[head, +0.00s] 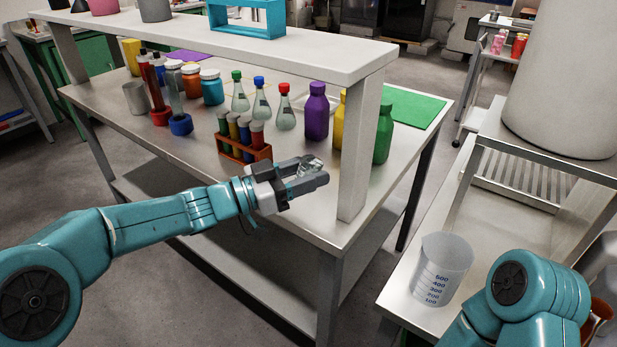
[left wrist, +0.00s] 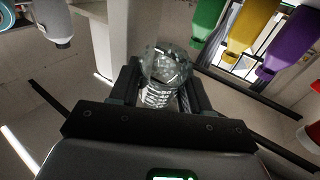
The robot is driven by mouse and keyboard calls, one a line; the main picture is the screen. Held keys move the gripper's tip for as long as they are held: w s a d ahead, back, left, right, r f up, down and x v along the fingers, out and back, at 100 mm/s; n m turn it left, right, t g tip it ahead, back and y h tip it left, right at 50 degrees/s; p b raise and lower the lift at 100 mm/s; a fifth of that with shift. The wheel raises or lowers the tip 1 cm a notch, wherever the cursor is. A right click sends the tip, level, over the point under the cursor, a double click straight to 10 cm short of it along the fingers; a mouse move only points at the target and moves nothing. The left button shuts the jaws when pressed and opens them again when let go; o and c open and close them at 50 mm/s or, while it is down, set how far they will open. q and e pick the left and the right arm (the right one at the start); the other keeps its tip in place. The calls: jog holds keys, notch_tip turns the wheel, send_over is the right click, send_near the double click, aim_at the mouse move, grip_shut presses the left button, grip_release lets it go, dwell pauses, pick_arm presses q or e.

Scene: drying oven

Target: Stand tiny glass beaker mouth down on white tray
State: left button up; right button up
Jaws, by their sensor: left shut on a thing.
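The tiny glass beaker (head: 312,165) is clear, with white markings. It is between the fingers of my left gripper (head: 308,178), above the front edge of the steel table. In the left wrist view the beaker (left wrist: 165,82) sits between both fingers (left wrist: 160,92), its rounded glass end past the tips. I cannot tell which way its mouth faces. A pale rim, seemingly the white tray (head: 299,102), shows behind the flasks and purple bottle, mostly hidden. My right gripper is out of view; only part of that arm shows at lower right.
A red rack of capped tubes (head: 245,150) stands left of my left gripper. Behind are several flasks (head: 285,118), a purple bottle (head: 317,115) and a green bottle (head: 384,137). A shelf post (head: 358,165) is close on the right. A large beaker (head: 440,270) stands on the right bench.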

pick_arm(q)
jog(key=shift+d+f, duration=0.1)
jog(key=shift+f, duration=0.05)
send_over(306, 213)
jog(key=shift+w+d+f, duration=0.1)
jog(key=shift+w+f, duration=0.05)
jog(key=shift+f, duration=0.9)
jog(key=shift+w+d+f, duration=0.1)
jog(key=shift+f, duration=1.35)
jog(key=shift+f+b, duration=0.2)
jog(key=shift+b, duration=0.75)
jog(key=shift+r, duration=0.1)
jog(key=shift+f+b, duration=0.25)
jog(key=shift+b, duration=0.5)
jog(key=shift+s+a+f+b, duration=0.15)
jog(key=shift+s+f+b, duration=0.15)
jog(key=shift+b, duration=0.65)
